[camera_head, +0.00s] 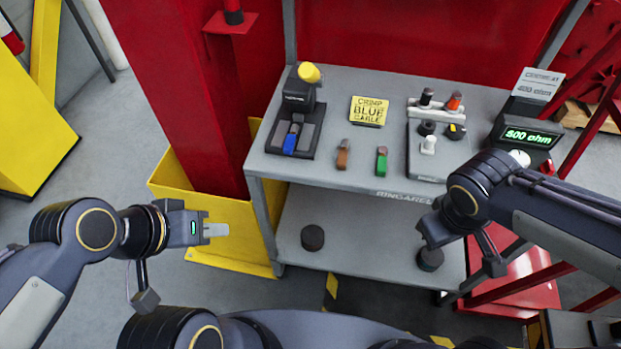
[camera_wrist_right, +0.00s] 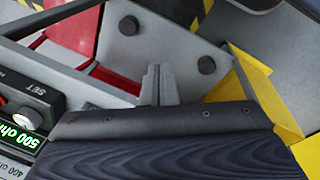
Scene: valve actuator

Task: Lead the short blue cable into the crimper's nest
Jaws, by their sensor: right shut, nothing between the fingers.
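The crimper (camera_head: 299,92) stands at the back left of the grey bench, with a dark body, a yellow handle end and a black base. The short blue cable (camera_head: 290,141) lies on the front part of that base, in line with a grey piece behind it; I cannot tell whether it is seated in the nest. My left gripper (camera_head: 217,230) is left of the bench, apart from the cable, and its finger gap is hidden. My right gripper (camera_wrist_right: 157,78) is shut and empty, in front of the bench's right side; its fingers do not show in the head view.
A brown piece (camera_head: 343,154) and a green piece (camera_head: 382,161) lie near the bench's front edge. A yellow sign (camera_head: 369,111) reads "CRIMP BLUE CABLE". A meter (camera_head: 528,135) shows 500 ohm. A red post (camera_head: 190,100) in a yellow guard stands left.

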